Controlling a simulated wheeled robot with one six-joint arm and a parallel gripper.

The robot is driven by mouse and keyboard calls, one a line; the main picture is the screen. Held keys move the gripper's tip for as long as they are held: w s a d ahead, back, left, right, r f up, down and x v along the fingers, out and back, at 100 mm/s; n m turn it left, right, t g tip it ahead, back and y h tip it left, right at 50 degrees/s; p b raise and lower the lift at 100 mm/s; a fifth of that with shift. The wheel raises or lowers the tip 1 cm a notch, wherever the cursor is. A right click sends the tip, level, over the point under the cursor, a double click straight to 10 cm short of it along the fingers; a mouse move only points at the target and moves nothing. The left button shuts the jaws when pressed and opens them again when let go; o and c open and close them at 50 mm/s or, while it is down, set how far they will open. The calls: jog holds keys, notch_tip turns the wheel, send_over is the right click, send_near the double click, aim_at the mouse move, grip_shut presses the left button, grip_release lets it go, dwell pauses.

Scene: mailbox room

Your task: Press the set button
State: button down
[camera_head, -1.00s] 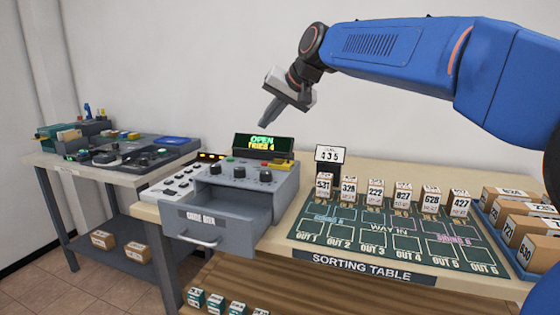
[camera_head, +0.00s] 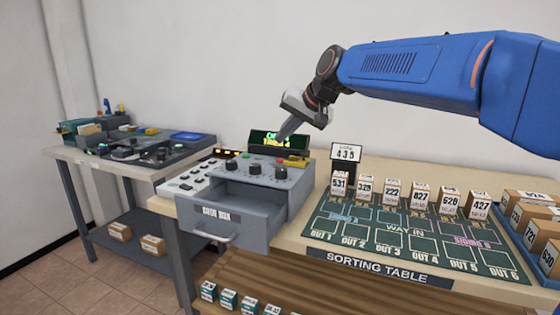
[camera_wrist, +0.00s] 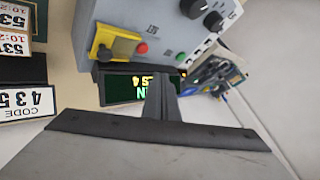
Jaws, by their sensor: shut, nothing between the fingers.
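The grey code box (camera_head: 262,190) stands on the table with its front drawer pulled out. Its top has dark knobs, a green button (camera_head: 245,155) and a yellow part (camera_head: 296,161). In the wrist view a red button (camera_wrist: 142,48) and the yellow part (camera_wrist: 112,42) show upside down. A dark display (camera_head: 265,138) with green and yellow text stands behind the controls. My gripper (camera_head: 284,135) is shut and empty, in front of the display in the picture, apart from the buttons.
A code sign (camera_head: 346,153) reading 435 stands right of the box. The sorting table (camera_head: 400,235) holds several small numbered boxes, with larger cartons (camera_head: 545,240) at far right. A side table (camera_head: 115,165) with devices is at left.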

jog(key=shift+f, duration=1.75)
jog(key=shift+f, duration=0.1)
dwell(0.7)
jog(key=shift+f, duration=0.3)
jog(key=shift+f, duration=0.45)
dwell(0.8)
jog(key=shift+r, duration=0.9)
jog(key=shift+r, duration=0.1)
jog(key=shift+r, duration=2.4)
